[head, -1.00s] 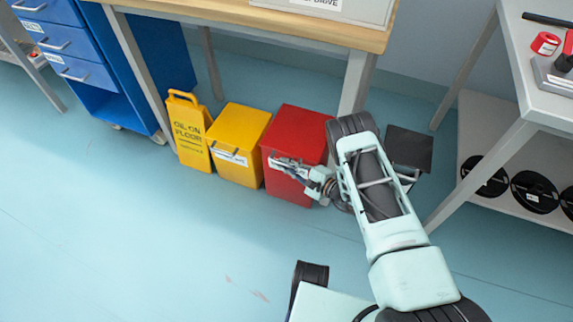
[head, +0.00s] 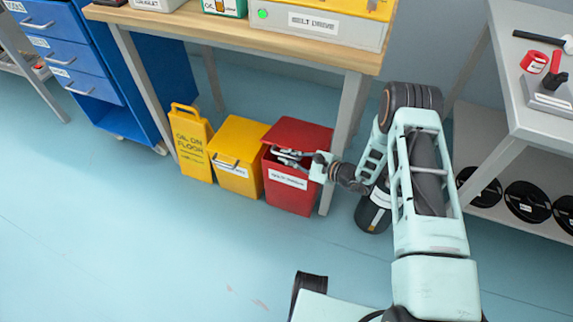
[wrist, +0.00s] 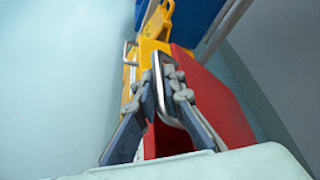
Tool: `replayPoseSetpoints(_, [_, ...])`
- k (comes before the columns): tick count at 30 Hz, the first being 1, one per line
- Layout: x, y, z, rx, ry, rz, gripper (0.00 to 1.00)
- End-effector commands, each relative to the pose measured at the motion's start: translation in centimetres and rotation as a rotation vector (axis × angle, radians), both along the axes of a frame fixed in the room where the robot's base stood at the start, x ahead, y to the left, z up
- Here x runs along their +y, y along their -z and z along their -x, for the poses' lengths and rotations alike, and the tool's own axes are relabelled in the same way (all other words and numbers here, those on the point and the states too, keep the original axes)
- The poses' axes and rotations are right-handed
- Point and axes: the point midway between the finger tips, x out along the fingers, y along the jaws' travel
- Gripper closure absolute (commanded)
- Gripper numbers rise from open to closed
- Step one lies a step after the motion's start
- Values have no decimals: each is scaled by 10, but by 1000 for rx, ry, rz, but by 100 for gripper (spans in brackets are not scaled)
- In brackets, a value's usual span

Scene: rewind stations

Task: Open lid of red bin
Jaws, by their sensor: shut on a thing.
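The red bin (head: 288,190) stands under the wooden workbench, with a white label on its front. Its red lid (head: 300,132) looks raised at the front edge and tilted back, with a dark gap beneath it. My gripper (head: 290,156) is at the front of the lid, reaching in from the right. In the wrist view my gripper (wrist: 163,85) is shut on the metal bar handle (wrist: 157,70). The red lid (wrist: 222,110) shows right of the fingers, with a shaded red area below. How far the lid is open is hard to tell.
A yellow bin (head: 238,160) stands close at the left of the red bin, then a yellow oil-on-floor sign (head: 190,145). The workbench (head: 240,35) overhangs the bins and its leg (head: 345,140) is close at the right. The floor in front (head: 150,240) is clear.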

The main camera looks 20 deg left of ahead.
Motion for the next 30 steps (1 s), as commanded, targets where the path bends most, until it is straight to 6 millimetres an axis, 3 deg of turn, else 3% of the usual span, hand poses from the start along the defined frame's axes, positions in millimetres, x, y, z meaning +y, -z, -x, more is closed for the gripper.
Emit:
replayPoseSetpoints(3, [-2, -21, -9, 51, 2, -4, 100])
replayPoseSetpoints(9, [-2, -39, -18, 48, 1, -5, 100])
replayPoseSetpoints(26, [-3, -47, -24, 47, 3, -3, 100])
replayPoseSetpoints(27, [-3, -46, -24, 47, 3, -3, 87])
replayPoseSetpoints(30, [-3, -46, -23, 47, 3, -3, 76])
